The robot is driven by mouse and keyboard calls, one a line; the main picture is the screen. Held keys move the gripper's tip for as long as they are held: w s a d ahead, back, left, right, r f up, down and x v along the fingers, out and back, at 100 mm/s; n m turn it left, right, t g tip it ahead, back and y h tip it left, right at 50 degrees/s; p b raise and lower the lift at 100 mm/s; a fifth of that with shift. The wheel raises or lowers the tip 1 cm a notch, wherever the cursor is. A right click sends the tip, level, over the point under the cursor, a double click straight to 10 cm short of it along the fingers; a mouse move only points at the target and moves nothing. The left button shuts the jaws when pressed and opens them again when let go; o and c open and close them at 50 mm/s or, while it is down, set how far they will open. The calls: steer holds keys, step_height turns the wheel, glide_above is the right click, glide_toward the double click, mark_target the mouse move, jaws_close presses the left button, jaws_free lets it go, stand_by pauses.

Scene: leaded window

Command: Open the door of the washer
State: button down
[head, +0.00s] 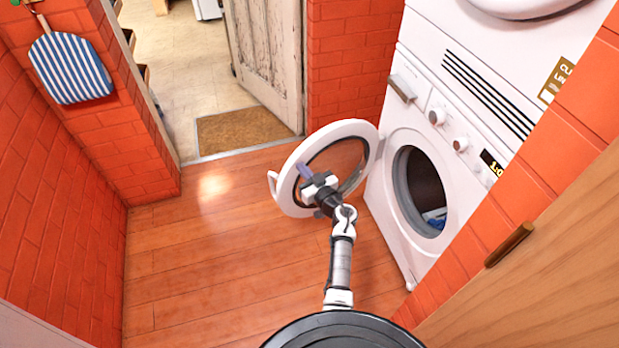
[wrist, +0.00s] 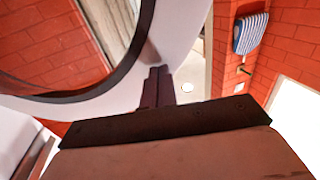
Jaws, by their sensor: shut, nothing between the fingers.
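The white washer (head: 400,245) stands at the right in the head view. Its round door (head: 355,128) is swung wide open and stands out from the front, left of the opening. The opening (head: 425,180) is dark, with blue and white cloth low inside. My gripper (head: 304,171) is in front of the door ring, on its left part, with its fingers together and empty. In the wrist view the dark fingers (wrist: 158,86) overlap the white door ring (wrist: 185,25), beside its dark inner rim. I cannot tell whether they touch it. The door's handle (head: 272,184) sticks out at its left edge.
A second white machine (head: 430,30) is stacked on the washer. Brick walls (head: 55,170) stand left and right, with a wooden panel (head: 550,270) at front right. The wooden floor (head: 200,260) left of the door is clear. A doorway with a brown mat (head: 240,130) lies behind.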

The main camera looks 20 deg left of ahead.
stand_by(0.3)
steer(key=w+a+m+t+h+b, duration=0.2)
steer(key=w+a+b, duration=0.3)
steer(key=w+a, duration=0.6)
steer(key=shift+w+a+t+h, duration=0.3)
steer(key=shift+w+h, duration=0.1)
steer(key=shift+w, duration=0.25)
steer(key=shift+d, duration=0.1)
